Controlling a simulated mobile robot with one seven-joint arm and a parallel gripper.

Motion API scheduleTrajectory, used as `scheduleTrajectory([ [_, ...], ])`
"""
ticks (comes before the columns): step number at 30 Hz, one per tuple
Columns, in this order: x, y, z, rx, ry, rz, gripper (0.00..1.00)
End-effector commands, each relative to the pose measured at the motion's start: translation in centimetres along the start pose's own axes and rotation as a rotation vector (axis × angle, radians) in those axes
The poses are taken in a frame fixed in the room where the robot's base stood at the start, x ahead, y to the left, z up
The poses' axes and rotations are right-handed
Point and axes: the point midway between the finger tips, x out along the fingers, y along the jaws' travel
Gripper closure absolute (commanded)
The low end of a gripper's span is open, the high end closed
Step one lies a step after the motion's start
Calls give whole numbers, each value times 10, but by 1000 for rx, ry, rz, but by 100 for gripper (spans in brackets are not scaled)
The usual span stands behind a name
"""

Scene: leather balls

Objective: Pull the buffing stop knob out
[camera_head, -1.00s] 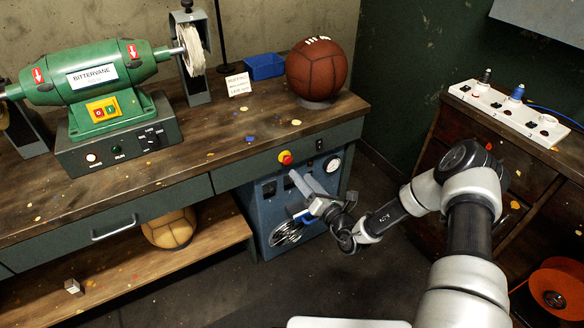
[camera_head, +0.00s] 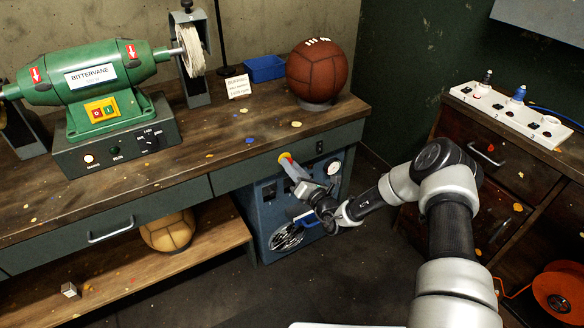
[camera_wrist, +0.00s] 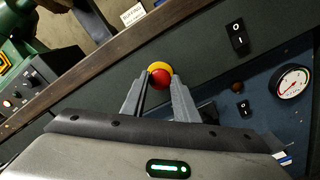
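The red stop knob (camera_wrist: 160,79) with its yellow collar (camera_wrist: 158,67) sits on the dark green front of the workbench, left of a black rocker switch. In the head view the stop knob (camera_head: 284,157) is partly hidden behind my fingers. My gripper (camera_wrist: 159,78) is open, with one fingertip on each side of the knob. A gap shows between the two fingers. I cannot tell whether the fingertips touch the knob. In the head view my gripper (camera_head: 291,166) points up and left at it.
The green buffing machine (camera_head: 98,75) stands on the bench at left. A brown leather ball (camera_head: 317,72) rests on a stand above the knob. A rocker switch (camera_wrist: 238,37) and a round gauge (camera_wrist: 290,84) lie right of the knob. A blue cabinet (camera_head: 268,205) stands below.

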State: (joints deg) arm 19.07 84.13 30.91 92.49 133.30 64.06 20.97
Motion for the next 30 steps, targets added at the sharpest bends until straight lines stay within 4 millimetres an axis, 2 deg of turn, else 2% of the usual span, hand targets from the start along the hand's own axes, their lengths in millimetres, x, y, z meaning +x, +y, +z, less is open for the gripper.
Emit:
scheduleTrajectory([
  [1,0,0,0,0,0,0,93],
  [3,0,0,0,0,0,0,100],
  [7,-1,0,1,1,0,0,100],
  [12,-13,1,1,2,0,-1,100],
  [18,-13,0,-1,0,1,0,100],
  [19,-13,0,-1,0,1,0,70],
  [22,-13,0,-1,0,1,0,54],
  [30,-13,0,0,0,0,0,54],
])
